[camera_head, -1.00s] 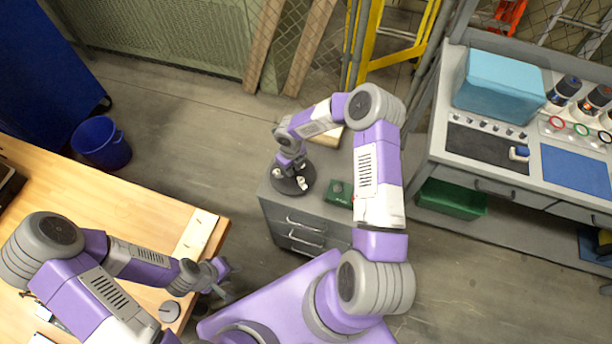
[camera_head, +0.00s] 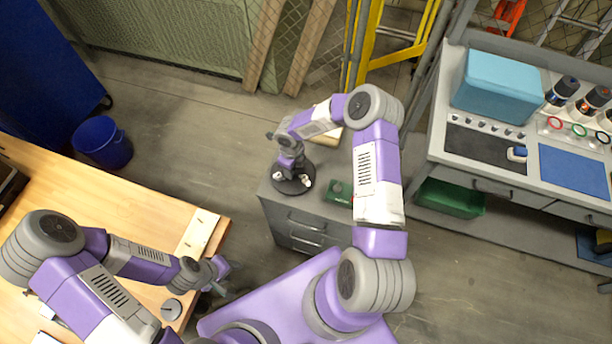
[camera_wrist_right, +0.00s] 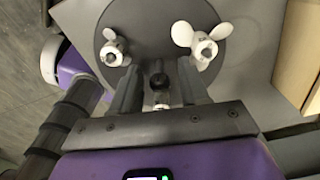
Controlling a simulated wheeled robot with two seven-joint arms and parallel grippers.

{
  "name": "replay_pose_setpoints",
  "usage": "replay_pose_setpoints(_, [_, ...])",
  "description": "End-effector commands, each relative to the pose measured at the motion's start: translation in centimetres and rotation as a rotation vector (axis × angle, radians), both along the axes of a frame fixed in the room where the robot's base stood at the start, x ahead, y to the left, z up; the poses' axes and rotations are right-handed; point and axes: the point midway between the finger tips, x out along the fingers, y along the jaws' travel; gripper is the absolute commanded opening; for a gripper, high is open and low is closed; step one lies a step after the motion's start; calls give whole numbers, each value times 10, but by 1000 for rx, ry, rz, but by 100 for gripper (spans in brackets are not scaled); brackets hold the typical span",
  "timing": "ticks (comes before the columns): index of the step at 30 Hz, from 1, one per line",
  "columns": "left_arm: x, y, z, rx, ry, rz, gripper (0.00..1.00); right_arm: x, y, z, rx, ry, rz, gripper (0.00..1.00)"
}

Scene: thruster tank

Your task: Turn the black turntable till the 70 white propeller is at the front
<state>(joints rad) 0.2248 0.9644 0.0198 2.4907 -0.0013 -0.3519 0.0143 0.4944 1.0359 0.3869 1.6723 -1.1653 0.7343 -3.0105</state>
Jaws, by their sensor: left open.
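The black turntable (camera_head: 283,186) sits on the grey drawer cabinet, and its disc fills the upper middle of the right wrist view (camera_wrist_right: 160,30). A large-bladed white propeller (camera_wrist_right: 201,47) stands on its right side in that view, and a smaller white propeller (camera_wrist_right: 113,50) on its left. A white propeller (camera_head: 307,182) shows at the disc's right edge in the head view. No size markings are readable. My right gripper (camera_wrist_right: 159,75) is over the disc, its fingers apart on either side of a dark knob (camera_wrist_right: 158,80), with visible gaps. My left gripper (camera_head: 222,275) is open and empty beside the wooden table.
A green box (camera_head: 339,192) lies on the cabinet (camera_head: 300,215) right of the turntable. A tan block (camera_wrist_right: 300,50) stands at the wrist view's right edge. The wooden table (camera_head: 100,205) is at left, a grey workbench (camera_head: 480,175) at right. A blue bucket (camera_head: 102,143) stands on the floor.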

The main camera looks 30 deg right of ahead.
Motion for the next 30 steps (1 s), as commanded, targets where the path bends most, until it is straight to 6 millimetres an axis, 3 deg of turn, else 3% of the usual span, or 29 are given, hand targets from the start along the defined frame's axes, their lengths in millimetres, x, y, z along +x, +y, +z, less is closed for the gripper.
replay_pose_setpoints(8, [0,0,6,0,0,0,43,0,0,7,0,0,0,45])
replay_pose_setpoints(30, [0,0,59,0,0,0,43,0,0,67,1,1,-1,45])
